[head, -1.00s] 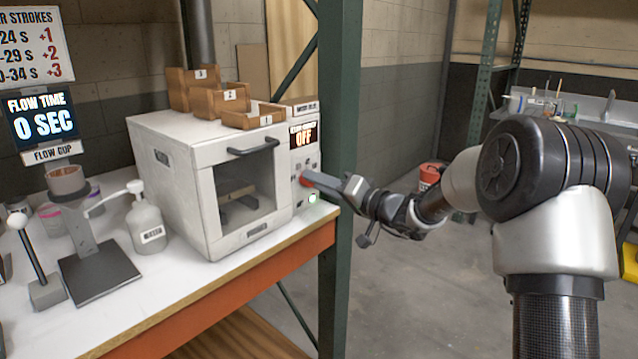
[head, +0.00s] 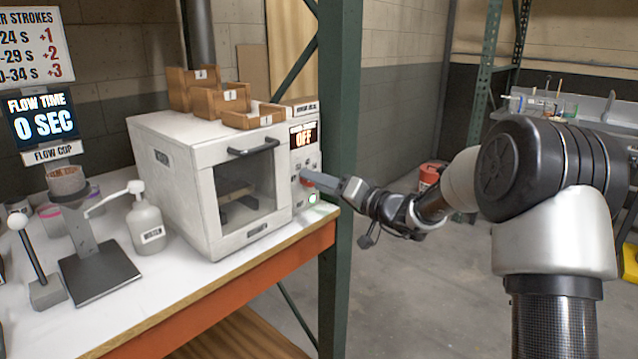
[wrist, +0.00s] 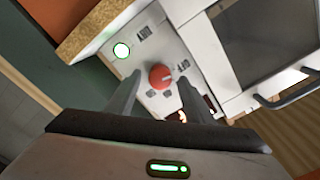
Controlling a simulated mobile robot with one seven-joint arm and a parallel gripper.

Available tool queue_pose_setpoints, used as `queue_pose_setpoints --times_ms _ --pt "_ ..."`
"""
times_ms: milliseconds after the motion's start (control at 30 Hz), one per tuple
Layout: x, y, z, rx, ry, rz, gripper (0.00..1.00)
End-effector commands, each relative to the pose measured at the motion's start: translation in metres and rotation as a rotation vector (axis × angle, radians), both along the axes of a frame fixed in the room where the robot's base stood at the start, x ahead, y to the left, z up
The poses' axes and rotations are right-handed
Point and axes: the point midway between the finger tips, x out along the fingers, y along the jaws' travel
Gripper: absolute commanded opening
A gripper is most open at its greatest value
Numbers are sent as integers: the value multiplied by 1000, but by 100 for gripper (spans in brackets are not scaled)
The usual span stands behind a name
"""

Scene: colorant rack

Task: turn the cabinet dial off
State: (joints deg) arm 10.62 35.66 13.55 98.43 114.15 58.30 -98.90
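The white cabinet (head: 175,190) stands on the bench, its glass door closed. Its dial is a red round knob with a pale pointer mark, on the right-hand control panel; the dial shows in the wrist view (wrist: 160,77). My gripper (head: 322,180) reaches the panel from the right and partly hides the dial in the head view. In the wrist view my gripper (wrist: 158,88) has its two fingers apart, one on each side of the dial, with gaps visible. I cannot tell whether either finger touches it.
A green-ringed white button (wrist: 121,50) sits on the panel near the dial. The door handle (wrist: 285,100) projects close by. A green rack post (head: 338,110) rises right beside the panel. Wooden boxes (head: 265,118) stand on the cabinet, and a pump bottle (head: 146,222) stands to its left.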

Motion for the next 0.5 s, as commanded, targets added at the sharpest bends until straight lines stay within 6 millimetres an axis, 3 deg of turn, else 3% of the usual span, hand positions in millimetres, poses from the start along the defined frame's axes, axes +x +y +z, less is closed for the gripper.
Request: queue_pose_setpoints --times_ms 267,500 --pt "-4 -8 1 -1 0 -2 48" --pt "-34 -46 2 0 0 -5 48"
